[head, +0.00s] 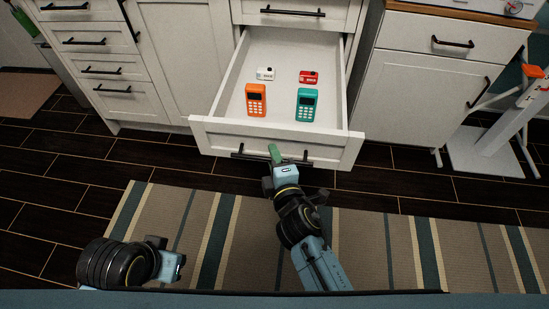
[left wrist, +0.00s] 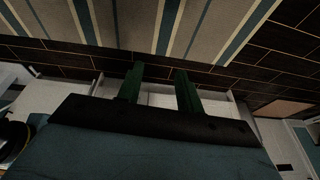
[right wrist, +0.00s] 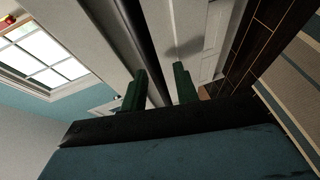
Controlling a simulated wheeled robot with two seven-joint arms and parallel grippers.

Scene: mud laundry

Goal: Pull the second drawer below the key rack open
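A white drawer (head: 222,134) below another closed drawer (head: 285,4) is pulled well out. Its dark bar handle (head: 305,162) runs along its front. My right gripper (head: 275,154) is at the middle of that handle. In the right wrist view its green fingers (right wrist: 160,85) are apart, and a dark bar runs close by the left finger; I cannot tell whether they touch. My left gripper (head: 172,265) is low at the left over the rug, away from the drawer. Its fingers (left wrist: 160,90) are apart and empty. No key rack is in view.
The drawer holds an orange handset (head: 257,100), a teal handset (head: 306,104), a small white item (head: 265,73) and a small red item (head: 309,77). A striped rug (head: 350,240) covers the floor. A white stand (head: 490,145) is at the right.

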